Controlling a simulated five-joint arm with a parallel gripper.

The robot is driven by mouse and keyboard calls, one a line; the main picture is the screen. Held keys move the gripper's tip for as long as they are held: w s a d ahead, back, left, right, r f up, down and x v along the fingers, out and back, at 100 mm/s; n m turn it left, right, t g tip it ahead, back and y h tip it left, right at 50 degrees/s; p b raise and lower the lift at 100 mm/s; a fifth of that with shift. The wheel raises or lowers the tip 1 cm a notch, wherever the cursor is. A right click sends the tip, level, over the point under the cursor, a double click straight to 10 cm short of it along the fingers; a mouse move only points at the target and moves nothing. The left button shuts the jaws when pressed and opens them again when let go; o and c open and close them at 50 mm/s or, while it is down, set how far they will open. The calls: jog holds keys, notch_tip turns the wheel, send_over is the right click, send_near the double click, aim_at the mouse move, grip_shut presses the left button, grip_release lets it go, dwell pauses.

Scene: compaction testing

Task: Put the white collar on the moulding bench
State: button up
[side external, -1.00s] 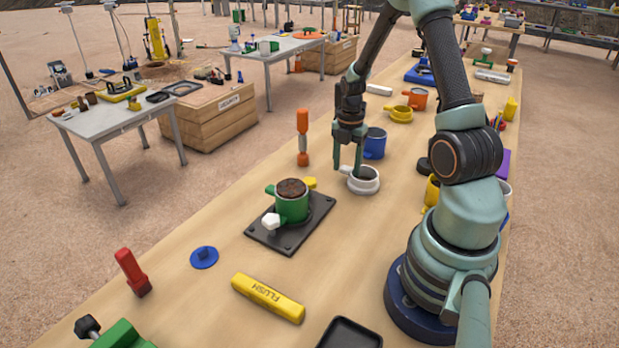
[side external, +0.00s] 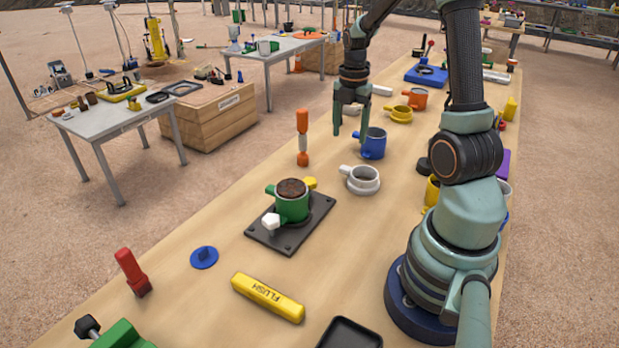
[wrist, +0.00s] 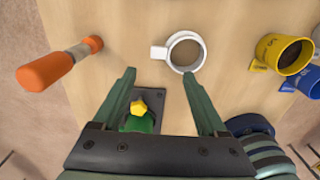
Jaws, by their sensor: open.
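The white collar (side external: 361,180), a short ring with a side handle, stands upright on the long wooden table (side external: 215,300). It also shows in the wrist view (wrist: 166,53), beyond my fingertips. A green mould filled with dark soil (side external: 292,203) stands on a dark base plate (side external: 318,222), nearer the camera. I cannot tell which surface is called the moulding bench.
An orange-handled tool (side external: 302,140) stands left of the collar. A yellow flush bar (side external: 268,298), a blue disc (side external: 204,257) and a red tool (side external: 132,272) lie near the front. A grey table (side external: 100,124) stands apart at left. Bare wood surrounds the collar's front right.

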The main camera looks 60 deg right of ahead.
jog(key=a+r+m+t, duration=0.2)
jog(key=a+r+m, duration=0.2)
jog(key=a+m, duration=0.2)
jog(key=s+a+r+m+t, duration=0.1)
jog(key=a+r+m, duration=0.3)
jog(key=a, duration=0.6)
jog(key=a+r+m+t, duration=0.2)
jog(key=a+r+m, duration=0.2)
jog(key=a+m, duration=0.4)
jog(key=shift+s+a+r+t, duration=0.3)
jog(key=shift+s+a+r, duration=0.1)
jog(key=shift+a, duration=0.1)
